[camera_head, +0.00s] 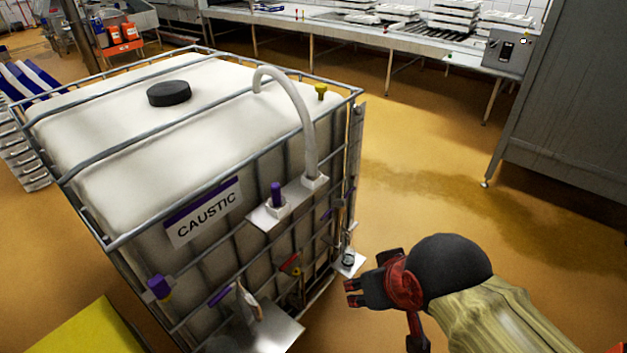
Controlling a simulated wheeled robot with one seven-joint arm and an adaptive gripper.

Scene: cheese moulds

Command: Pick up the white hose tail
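A pale white hose (303,112) rises from a small bracket on the side of the caged tank and arches over its top edge. Its other end (257,88) rests on or just above the tank top; I cannot tell which. A small pale curved piece (248,302) stands on the lower metal shelf and is too small to identify. My gripper (352,292), dark with red parts, is right of the tank, beside a small metal bracket and well below the hose. Nothing is visible in it. Its finger opening is not clear from this angle.
The white tank (140,130) labelled CAUSTIC has a metal cage and a black cap (169,94). A bracket (280,208) with a purple-topped fitting juts from its side. A grey cabinet (570,110) stands at right. The ochre floor (430,180) between them is clear.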

